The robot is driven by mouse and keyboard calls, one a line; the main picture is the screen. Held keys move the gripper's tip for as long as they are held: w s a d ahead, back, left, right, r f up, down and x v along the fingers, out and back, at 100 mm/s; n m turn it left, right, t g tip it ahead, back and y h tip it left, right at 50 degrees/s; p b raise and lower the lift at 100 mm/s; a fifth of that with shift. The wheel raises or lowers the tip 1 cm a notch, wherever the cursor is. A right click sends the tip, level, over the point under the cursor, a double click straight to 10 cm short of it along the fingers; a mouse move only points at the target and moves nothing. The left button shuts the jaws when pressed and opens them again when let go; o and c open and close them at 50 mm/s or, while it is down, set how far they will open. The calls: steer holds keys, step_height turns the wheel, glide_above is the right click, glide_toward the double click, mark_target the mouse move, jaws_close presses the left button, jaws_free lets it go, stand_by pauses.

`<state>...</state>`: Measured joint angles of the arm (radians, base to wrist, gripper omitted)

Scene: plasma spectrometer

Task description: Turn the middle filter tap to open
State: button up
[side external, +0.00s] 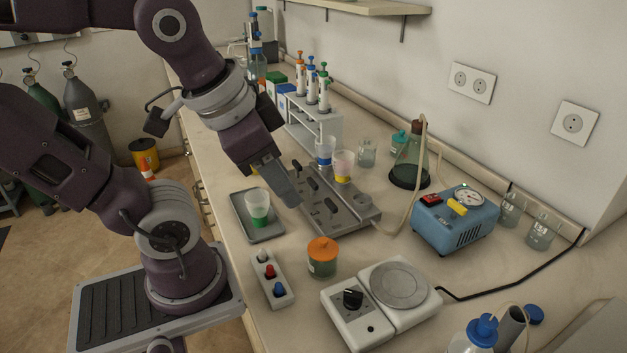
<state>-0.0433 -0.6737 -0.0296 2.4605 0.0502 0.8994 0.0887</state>
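A grey filter manifold (352,219) lies on the bench, with black taps along its near side. The middle tap (314,184) sits between one tap farther back (297,168) and one nearer the front (331,205). Blue-banded (325,151) and yellow-banded (343,167) filter cups stand on the manifold. The front position holds no cup. My gripper (290,200) points down at the manifold's left edge, close to the taps. Its fingers look close together, but the gap between them is hidden. I cannot tell whether it touches a tap.
A green-banded cup (257,208) stands in a grey tray (270,233) left of my gripper. An orange-lidded jar (323,258), a switch box (268,278) and a hotplate (372,304) are in front. A flask (409,163) with tubing and a blue pump (455,224) stand right.

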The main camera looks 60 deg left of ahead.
steer(key=w+a+f+m+g+y, duration=0.2)
steer(key=w+a+m+g+y, duration=0.1)
steer(key=w+a+m, duration=0.35)
steer(key=m+g, duration=0.2)
steer(key=m, duration=0.8)
glide_toward(313, 181)
steer(key=f, duration=0.1)
steer(key=shift+m+y, duration=0.25)
steer(key=shift+y, duration=0.15)
steer(key=x, duration=0.7)
steer(key=shift+d+f, duration=0.1)
steer(key=shift+d, duration=0.05)
jaws_close()
